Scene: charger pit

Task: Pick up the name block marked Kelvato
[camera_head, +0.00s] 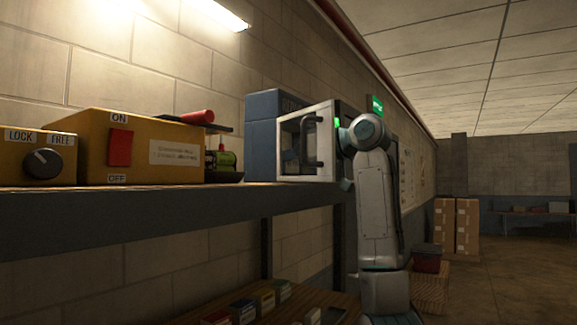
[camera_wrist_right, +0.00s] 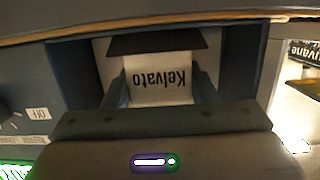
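The name block marked Kelvato (camera_wrist_right: 160,92) shows in the right wrist view, its black lettering upside down on a pale face. It sits in front of a pale recess between dark blue-grey walls. My right gripper (camera_wrist_right: 160,84) has one finger at each side of the block. The fingers look close to its edges, but I cannot tell whether they touch it. In the head view, my right arm reaches to the blue-grey cabinet (camera_head: 262,140) on the shelf. The cabinet's framed door (camera_head: 326,120) hides most of that gripper and the block. My left gripper is not in view.
The shelf (camera_head: 150,222) runs along the block wall. It bears yellow control boxes (camera_head: 90,148) and a red-handled tool (camera_head: 198,117). Below, several small coloured blocks (camera_head: 265,303) lie on a lower rack. Another lettered block (camera_wrist_right: 305,52) shows at the right wrist view's right edge.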

